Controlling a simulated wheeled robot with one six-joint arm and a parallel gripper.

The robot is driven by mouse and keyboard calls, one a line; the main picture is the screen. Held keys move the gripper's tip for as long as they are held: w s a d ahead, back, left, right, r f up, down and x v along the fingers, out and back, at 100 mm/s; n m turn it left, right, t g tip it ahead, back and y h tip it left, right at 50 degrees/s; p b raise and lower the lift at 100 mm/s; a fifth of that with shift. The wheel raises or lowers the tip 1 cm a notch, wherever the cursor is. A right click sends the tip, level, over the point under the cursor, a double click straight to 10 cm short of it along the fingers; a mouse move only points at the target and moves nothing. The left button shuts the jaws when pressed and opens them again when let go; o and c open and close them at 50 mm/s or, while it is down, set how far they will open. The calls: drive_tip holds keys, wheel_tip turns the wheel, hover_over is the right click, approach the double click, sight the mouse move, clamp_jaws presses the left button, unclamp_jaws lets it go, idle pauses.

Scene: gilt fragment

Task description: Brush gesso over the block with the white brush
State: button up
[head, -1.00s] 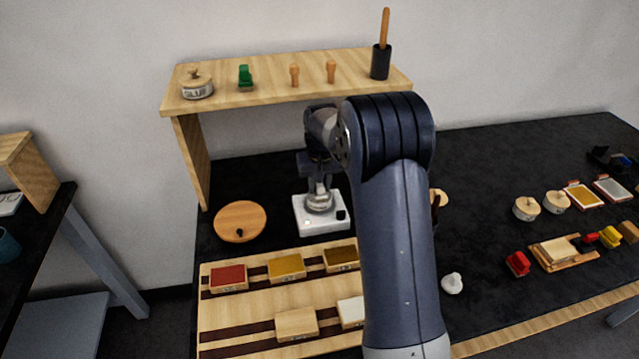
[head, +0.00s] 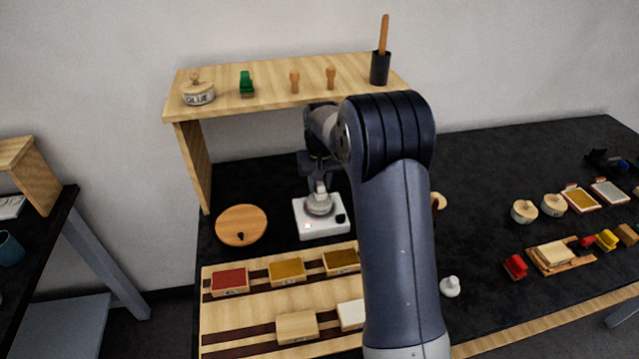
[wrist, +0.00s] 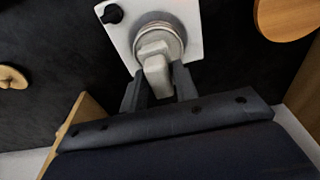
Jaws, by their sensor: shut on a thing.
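My gripper (wrist: 160,88) is shut on the white brush (wrist: 156,70), a pale, blocky thing in the wrist view. The brush points down at a round grey pot (wrist: 168,32), which stands on a white warmer plate (head: 322,231) with a black knob. In the head view my gripper (head: 318,178) is right above the pot (head: 319,208); I cannot tell whether the brush tip touches its contents. On the wooden board lie a plain wood block (head: 297,327) and a white-topped block (head: 351,314), the latter partly hidden by my arm.
Red (head: 230,281), ochre (head: 287,270) and brown (head: 341,260) blocks sit in the board's back row. A round wooden lid (head: 241,225) lies left of the warmer. A wooden shelf (head: 285,85) spans behind. Jars (head: 524,211) and other tools fill the right side.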

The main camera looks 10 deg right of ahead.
drive_tip(key=shift+r+p, duration=1.55)
drive_tip(key=shift+r, duration=0.9)
